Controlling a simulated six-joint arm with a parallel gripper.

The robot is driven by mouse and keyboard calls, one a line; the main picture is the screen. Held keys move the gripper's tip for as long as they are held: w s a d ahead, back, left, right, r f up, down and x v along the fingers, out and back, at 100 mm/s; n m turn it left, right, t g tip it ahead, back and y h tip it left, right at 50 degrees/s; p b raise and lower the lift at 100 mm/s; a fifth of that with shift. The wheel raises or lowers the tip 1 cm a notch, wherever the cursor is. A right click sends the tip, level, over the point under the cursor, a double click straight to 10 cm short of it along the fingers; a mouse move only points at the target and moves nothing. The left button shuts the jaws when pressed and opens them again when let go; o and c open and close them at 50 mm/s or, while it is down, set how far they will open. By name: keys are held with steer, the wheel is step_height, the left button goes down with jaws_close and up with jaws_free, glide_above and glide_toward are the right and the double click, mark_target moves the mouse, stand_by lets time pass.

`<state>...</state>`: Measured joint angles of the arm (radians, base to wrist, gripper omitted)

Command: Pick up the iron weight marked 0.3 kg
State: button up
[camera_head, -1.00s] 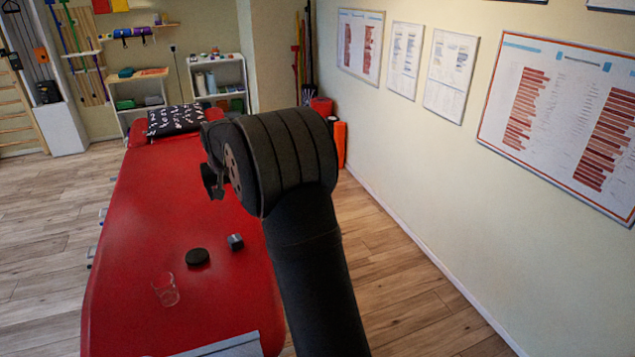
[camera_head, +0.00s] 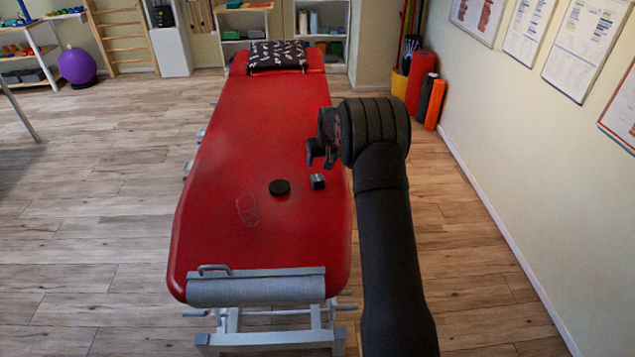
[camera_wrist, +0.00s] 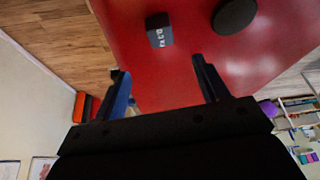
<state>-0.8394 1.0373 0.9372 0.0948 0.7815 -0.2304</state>
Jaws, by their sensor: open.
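The iron weight (camera_head: 317,181) is a small dark block on the red treatment table, near its right edge in the head view. In the wrist view the weight (camera_wrist: 159,30) shows pale markings on one face, too small to read surely. My gripper (camera_head: 318,158) is open and empty, above the table and beyond the weight in the head view. In the wrist view the gripper's two fingers (camera_wrist: 160,78) are spread apart, with the weight beyond the fingertips and touching neither.
A black round disc (camera_head: 279,187) lies left of the weight; it also shows in the wrist view (camera_wrist: 234,15). A clear glass (camera_head: 247,210) stands nearer on the red table (camera_head: 240,140). A patterned pillow (camera_head: 277,56) lies at the far end.

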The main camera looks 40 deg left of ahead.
mark_target(317, 177)
steer(key=x, duration=1.3)
steer(key=shift+a+f, duration=0.15)
steer(key=shift+f, duration=0.2)
steer(key=shift+c, duration=0.5)
steer(key=c, duration=1.1)
steer(key=shift+w, duration=0.1)
steer(key=shift+c, duration=0.3)
